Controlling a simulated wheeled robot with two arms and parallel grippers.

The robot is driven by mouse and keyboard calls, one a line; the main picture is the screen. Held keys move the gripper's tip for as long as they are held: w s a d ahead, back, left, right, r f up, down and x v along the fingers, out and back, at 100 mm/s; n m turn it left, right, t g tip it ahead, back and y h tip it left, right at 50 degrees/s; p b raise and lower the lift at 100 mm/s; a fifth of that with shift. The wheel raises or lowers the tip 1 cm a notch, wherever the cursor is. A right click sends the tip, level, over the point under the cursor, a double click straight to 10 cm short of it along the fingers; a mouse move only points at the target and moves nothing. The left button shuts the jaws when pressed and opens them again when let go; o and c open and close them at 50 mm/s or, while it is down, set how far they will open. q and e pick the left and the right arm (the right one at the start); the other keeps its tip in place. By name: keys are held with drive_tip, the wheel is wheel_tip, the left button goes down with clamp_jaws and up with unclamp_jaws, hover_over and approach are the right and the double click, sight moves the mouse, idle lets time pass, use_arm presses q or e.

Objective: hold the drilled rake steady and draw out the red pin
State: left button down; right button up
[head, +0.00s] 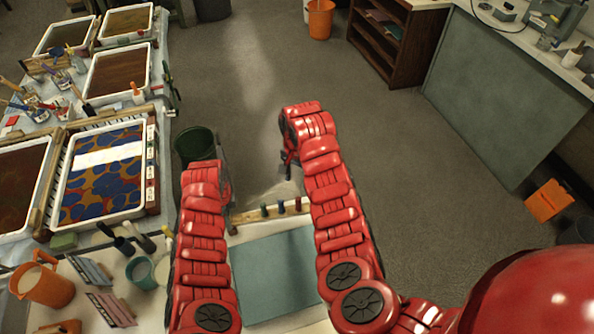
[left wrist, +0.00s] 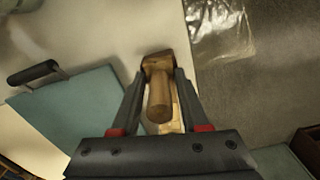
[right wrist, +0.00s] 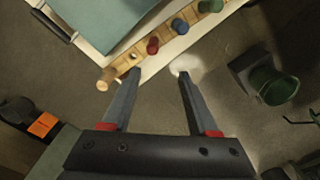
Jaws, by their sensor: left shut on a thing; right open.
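The drilled rake (head: 245,216) is a light wooden bar along the far edge of the table. Coloured pins stand in it: a red pin (head: 297,204), a dark blue one and a green one. In the right wrist view the red pin (right wrist: 152,46) is just beyond the open fingertips, between a wooden peg (right wrist: 105,79) and the blue pin. My left gripper (head: 227,195) is at the rake's left end, shut on a wooden part of it (left wrist: 158,97). My right gripper (right wrist: 158,78) is open and empty, apart from the red pin. The pins are not visible in the left wrist view.
A blue-green board (head: 272,275) lies on the near table. Left are marbling trays (head: 62,205), an orange jug (head: 41,283) and cups. A dark green bucket (head: 196,143) stands on the floor past the table. A clear plastic sheet (left wrist: 218,35) lies near my left gripper.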

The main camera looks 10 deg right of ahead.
sight(298, 207)
wheel_tip(298, 207, down, 8)
drive_tip(key=shift+f, duration=0.2)
clamp_jaws()
idle(0.4)
idle(0.8)
unclamp_jaws()
idle(0.4)
drive_tip(key=shift+r, duration=0.15)
